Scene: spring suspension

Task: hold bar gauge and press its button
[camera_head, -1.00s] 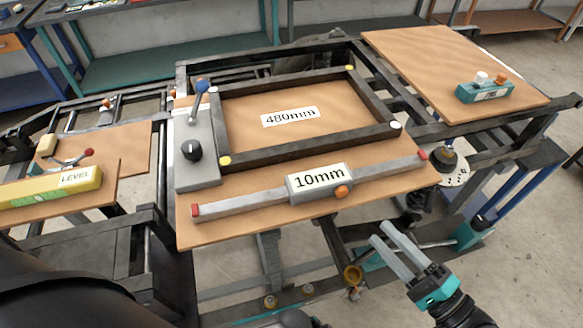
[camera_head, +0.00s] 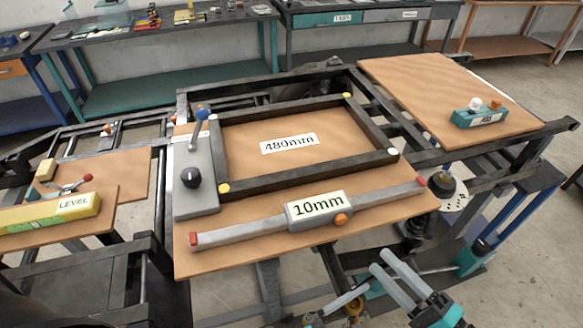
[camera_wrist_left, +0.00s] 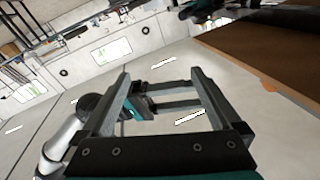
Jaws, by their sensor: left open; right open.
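The bar gauge is a long grey bar (camera_head: 255,226) with red ends, lying across the front of the wooden board in the head view. My right gripper (camera_head: 381,261) is open and empty, in front of and below the board's front edge, apart from the gauge. My left gripper (camera_wrist_left: 160,76) is open in the left wrist view, with nothing clearly between its fingers. In the head view, I cannot clearly pick out my left gripper near the bottom edge.
A dark rectangular frame (camera_head: 300,178) labelled 480mm lies behind the gauge. A grey plate (camera_head: 196,195) with a black knob and blue-tipped lever stands left. A yellow level (camera_head: 45,212) lies far left. A teal block (camera_head: 480,116) sits on the right board. Bare board lies around the gauge.

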